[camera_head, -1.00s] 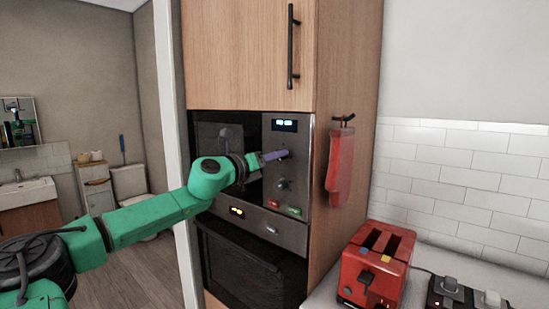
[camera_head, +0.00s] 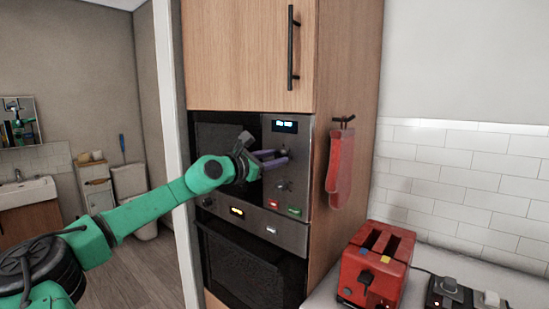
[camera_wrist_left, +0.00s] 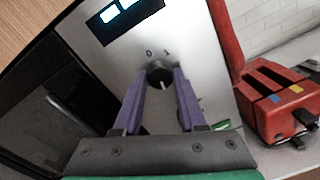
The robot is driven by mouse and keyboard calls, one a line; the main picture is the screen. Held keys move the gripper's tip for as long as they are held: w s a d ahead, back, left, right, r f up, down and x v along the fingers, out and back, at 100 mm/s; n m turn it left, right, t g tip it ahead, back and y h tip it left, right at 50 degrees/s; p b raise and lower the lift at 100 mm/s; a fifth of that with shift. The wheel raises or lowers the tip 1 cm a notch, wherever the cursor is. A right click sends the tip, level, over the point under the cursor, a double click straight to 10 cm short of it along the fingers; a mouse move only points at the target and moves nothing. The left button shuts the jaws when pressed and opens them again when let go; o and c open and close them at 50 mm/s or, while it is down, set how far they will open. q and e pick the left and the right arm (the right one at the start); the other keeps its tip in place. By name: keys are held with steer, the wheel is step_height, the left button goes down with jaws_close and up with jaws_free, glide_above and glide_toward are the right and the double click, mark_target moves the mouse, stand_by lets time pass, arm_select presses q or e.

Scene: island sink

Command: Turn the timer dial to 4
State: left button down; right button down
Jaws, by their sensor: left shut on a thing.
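The timer dial (camera_wrist_left: 157,74) is a small dark round knob on the steel microwave panel, below the lit display. In the left wrist view it sits between the purple fingertips of my left gripper (camera_wrist_left: 159,80), which is shut on it. The marks 0 and 1 show above the dial; other marks are hidden or too small to read. A pale pointer line on the dial points downward in that view. In the head view my left gripper (camera_head: 284,156) reaches the panel from the left, and its fingers largely hide the dial. My right gripper is not in view.
A second knob (camera_head: 281,186) sits below the dial, with red and green buttons (camera_head: 294,210) under it. An oven (camera_head: 250,270) is below. Red mitts (camera_head: 340,165) hang on the cabinet side. A red toaster (camera_head: 375,265) stands on the counter at right.

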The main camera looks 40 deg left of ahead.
arm_select(q)
steer(key=shift+m, duration=0.7)
steer(key=shift+c, duration=2.4)
jaws_free()
steer(key=s+b, duration=1.4)
steer(key=b, duration=0.1)
steer(key=shift+s+a, duration=0.15)
steer(key=shift+s, duration=0.1)
